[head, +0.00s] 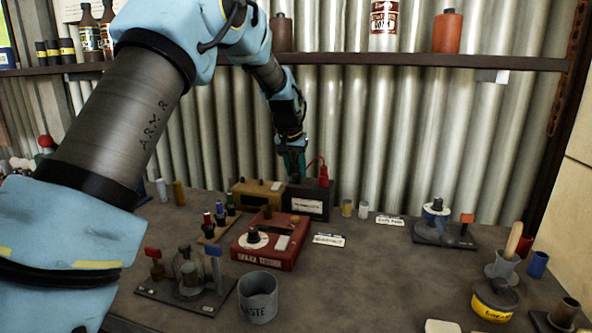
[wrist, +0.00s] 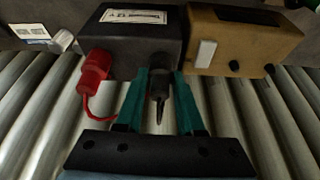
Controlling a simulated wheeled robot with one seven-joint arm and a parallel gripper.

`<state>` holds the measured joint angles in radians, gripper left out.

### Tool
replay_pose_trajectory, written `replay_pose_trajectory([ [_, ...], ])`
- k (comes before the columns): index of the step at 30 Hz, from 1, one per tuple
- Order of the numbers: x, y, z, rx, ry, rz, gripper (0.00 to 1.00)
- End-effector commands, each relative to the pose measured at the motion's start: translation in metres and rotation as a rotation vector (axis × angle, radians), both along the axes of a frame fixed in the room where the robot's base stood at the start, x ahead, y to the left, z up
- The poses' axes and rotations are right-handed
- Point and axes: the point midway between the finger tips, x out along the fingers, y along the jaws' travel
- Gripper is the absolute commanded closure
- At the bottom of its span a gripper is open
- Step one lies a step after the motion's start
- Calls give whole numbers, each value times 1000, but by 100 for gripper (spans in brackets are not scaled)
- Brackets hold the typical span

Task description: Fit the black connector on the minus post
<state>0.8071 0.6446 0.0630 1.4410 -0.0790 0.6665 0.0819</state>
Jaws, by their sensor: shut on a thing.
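The black battery (head: 308,202) stands at the back of the bench against the corrugated wall. It also shows in the wrist view (wrist: 135,38), with its label upside down. The red connector (wrist: 95,70), with a red lead, sits on one end of its top; it shows in the head view too (head: 323,176). My gripper (wrist: 160,82), with teal fingers, is shut on the black connector (wrist: 158,88) at the battery's other end. In the head view my gripper (head: 294,168) points down over the battery. The minus post is hidden, and I cannot tell whether the connector is around it.
A tan box (head: 257,194) stands close beside the battery, left in the head view. A red tester (head: 270,242) and a grey waste cup (head: 258,297) are in front. A shelf (head: 420,63) runs behind. Bare bench lies at centre right.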

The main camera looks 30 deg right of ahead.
Motion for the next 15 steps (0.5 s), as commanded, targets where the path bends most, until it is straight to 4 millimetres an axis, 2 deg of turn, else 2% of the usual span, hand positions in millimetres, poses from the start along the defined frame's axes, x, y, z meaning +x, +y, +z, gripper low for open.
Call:
replay_pose_trajectory([
  [7,0,0,0,0,0,0,100],
  [8,0,0,0,0,0,0,60],
  [15,0,0,0,0,0,0,33],
])
